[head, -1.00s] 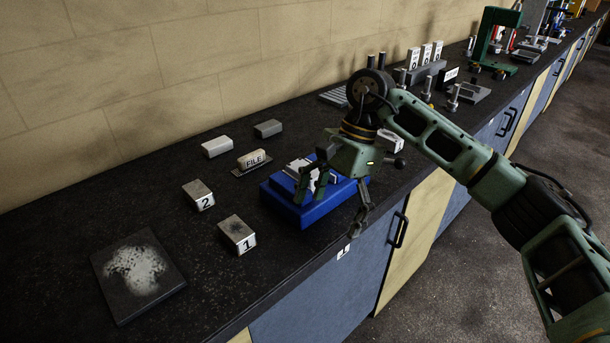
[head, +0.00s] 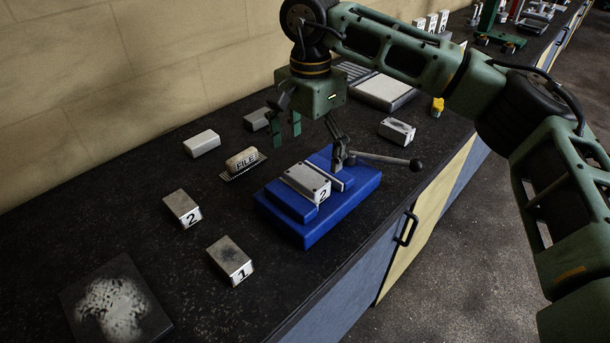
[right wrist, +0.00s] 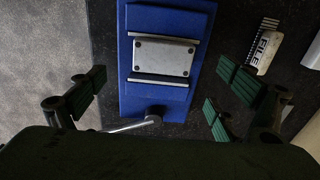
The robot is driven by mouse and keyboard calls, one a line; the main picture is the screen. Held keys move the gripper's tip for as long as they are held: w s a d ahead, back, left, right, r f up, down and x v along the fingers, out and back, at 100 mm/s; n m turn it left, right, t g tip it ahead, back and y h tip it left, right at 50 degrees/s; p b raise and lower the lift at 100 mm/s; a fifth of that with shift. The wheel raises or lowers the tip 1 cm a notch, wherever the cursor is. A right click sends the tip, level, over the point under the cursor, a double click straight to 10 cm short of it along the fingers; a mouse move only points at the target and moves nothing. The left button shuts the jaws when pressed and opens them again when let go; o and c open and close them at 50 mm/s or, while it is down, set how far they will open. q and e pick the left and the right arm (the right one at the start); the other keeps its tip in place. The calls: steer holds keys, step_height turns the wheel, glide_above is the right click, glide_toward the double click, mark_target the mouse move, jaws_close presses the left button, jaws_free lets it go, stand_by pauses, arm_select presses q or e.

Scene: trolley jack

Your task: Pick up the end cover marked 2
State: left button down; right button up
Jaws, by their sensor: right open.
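A grey metal block with a 2 on its front (head: 307,181) sits between the jaws of a blue vice (head: 330,214). In the right wrist view its top, with dark holes near the corners (right wrist: 162,57), faces me. Another grey block marked 2 (head: 181,206) lies on the bench to the left, beside a block marked 1 (head: 229,259). My right gripper (head: 312,135) is open and empty above the vice, its fingers spread wide to either side of it in the right wrist view (right wrist: 162,92). My left gripper is not in view.
The vice handle (head: 385,159) sticks out to the right towards the bench edge. A FILE-marked block (head: 243,161), pale blocks (head: 202,143) and a dark plate with a whitish patch (head: 116,303) lie on the black bench. Bare bench surrounds the left blocks.

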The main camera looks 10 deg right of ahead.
mark_target(307, 176)
step_height(307, 176, down, 3)
steer(key=shift+a+f+p, duration=0.1)
steer(key=shift+a+p, duration=0.05)
steer(key=shift+p, duration=0.75)
step_height(307, 176, down, 2)
steer(key=shift+w+f+p, duration=0.15)
steer(key=shift+f+p, duration=0.05)
steer(key=shift+p, duration=0.1)
steer(key=shift+f, duration=0.35)
steer(key=c, duration=1)
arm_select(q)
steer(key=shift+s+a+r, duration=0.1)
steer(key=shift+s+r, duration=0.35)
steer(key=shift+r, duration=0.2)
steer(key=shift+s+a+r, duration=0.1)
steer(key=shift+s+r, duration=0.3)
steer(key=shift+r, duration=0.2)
arm_select(e)
steer(key=shift+a+r, duration=0.1)
steer(key=c, duration=0.8)
